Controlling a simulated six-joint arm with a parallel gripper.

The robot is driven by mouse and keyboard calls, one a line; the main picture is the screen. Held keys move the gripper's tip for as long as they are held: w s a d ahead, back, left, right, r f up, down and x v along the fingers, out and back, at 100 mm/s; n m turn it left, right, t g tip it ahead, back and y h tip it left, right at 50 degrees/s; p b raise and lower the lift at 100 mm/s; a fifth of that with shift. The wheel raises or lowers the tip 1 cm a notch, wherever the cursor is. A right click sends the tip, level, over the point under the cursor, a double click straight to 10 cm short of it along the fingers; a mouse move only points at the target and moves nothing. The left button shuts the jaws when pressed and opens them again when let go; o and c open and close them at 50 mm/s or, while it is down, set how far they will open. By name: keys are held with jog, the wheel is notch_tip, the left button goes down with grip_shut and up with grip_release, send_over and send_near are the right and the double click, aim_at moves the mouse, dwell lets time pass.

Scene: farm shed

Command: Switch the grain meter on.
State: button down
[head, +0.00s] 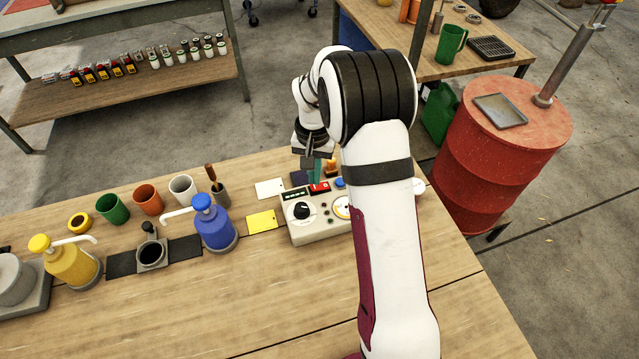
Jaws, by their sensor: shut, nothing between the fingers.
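The grain meter (318,232) is a pale box on the wooden table, in the middle of the head view. Its top has a dark display (295,195), a black knob (301,210), a red switch (319,187), a blue button (339,183) and a round dial (342,208). My arm hides its right part. I cannot tell which way the red switch is set. My gripper (314,174) is shut and empty, pointing down over the meter's back edge, close to the red switch. I cannot tell whether it touches.
Further left are cups (148,199) and a yellow pump bottle (70,262). A red drum (505,150) stands off the table at right. The front of the table (240,300) is clear.

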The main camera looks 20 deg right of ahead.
aim_at(315, 187)
jog(key=shift+f, duration=0.95)
dwell(0.4)
jog(key=shift+r, duration=3.55)
jog(key=s+a+r+y, duration=0.1)
jog(key=s+a+r, duration=0.3)
jog(key=s, duration=0.5)
jog(key=s+a+r, duration=0.1)
jog(key=s+r, duration=0.5)
jog(key=s, duration=0.2)
jog(key=s+a+f, duration=0.1)
jog(key=s+a, duration=0.1)
jog(key=s, duration=1.2)
jog(key=shift+s+a+f+y, duration=0.2)
jog(key=shift+a+f+y, duration=0.05)
jog(key=shift+a+y, duration=0.15)
